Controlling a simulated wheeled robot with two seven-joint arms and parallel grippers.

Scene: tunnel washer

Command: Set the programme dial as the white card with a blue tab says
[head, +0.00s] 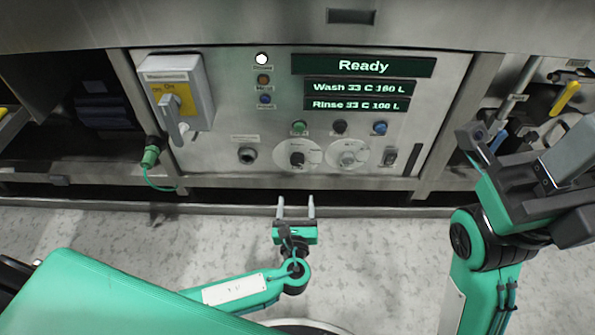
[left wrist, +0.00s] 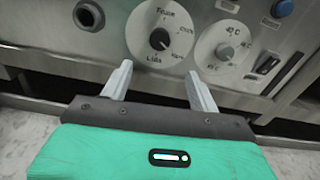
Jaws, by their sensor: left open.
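The left dial (head: 297,158), a round white plate with a black knob, is on the panel's lower part. In the left wrist view this dial (left wrist: 160,39) has word labels around it, mostly too small to read; its pointer direction is unclear. Beside it is a second dial (head: 347,153) with a grey knob; in the left wrist view this dial (left wrist: 225,51) bears temperature marks. My left gripper (head: 296,204) is open and empty, below and apart from the dials. My right gripper (head: 482,140) is at the right; its jaw state is unclear. No white card with a blue tab shows.
The display (head: 363,66) reads Ready, Wash 33 C 160 L and Rinse 33 C 100 L, the digits slightly blurred. A grey switch box (head: 190,88) with a handle projects at the panel's left. Green, black and blue buttons (head: 340,127) sit above the dials. A ledge runs below the panel.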

